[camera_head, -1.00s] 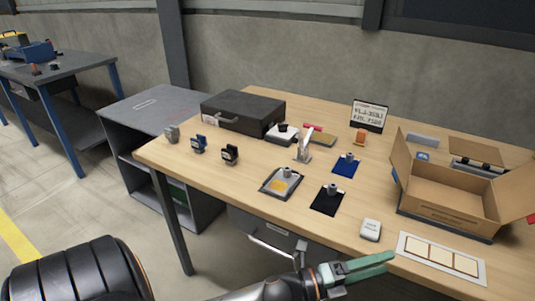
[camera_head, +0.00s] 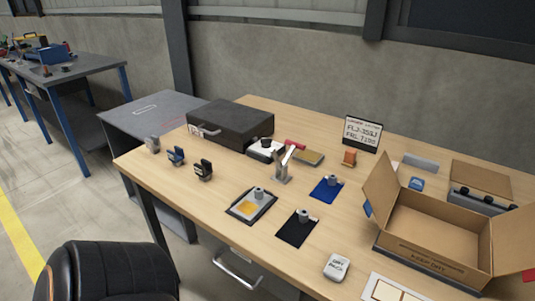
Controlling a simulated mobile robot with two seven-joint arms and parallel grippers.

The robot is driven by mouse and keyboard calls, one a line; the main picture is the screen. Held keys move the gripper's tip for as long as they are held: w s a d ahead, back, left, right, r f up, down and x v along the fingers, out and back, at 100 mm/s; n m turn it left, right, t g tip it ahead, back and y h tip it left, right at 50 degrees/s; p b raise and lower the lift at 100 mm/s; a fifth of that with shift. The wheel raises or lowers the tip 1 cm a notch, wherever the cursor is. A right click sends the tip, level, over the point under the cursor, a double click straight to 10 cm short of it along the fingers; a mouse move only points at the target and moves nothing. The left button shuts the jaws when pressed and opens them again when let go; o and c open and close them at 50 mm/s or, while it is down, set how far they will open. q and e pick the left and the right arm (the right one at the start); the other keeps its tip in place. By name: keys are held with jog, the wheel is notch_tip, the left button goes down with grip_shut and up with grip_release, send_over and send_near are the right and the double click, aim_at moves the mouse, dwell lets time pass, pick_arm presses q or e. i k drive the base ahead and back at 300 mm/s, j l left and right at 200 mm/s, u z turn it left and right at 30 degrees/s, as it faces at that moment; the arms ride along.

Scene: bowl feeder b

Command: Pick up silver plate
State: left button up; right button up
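The silver plate (camera_head: 238,209) lies flat on the wooden workbench, left of the black plate (camera_head: 292,236). It has a dark rim, a yellowish patch on its face and a small grey cylindrical knob (camera_head: 258,193) standing on it. A blue plate (camera_head: 325,190) with a similar knob lies behind and to the right. Nothing of mine touches the silver plate. Neither of my grippers shows in the head view now.
An open cardboard box (camera_head: 420,256) stands at the right of the bench (camera_head: 205,222). A black case (camera_head: 230,122) is at the back left. Small clamps (camera_head: 203,171) stand near the left edge. A white block (camera_head: 337,267) lies in front; wood around the silver plate is bare.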

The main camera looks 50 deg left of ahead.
aim_at(249, 206)
jog(key=i+u, duration=0.1)
jog(key=u, duration=0.25)
jog(key=i+l+u, duration=0.1)
jog(key=u, duration=0.25)
jog(key=i+l+u, duration=0.1)
jog(key=u, duration=1.3)
jog(key=k, duration=0.15)
jog(key=u, duration=0.05)
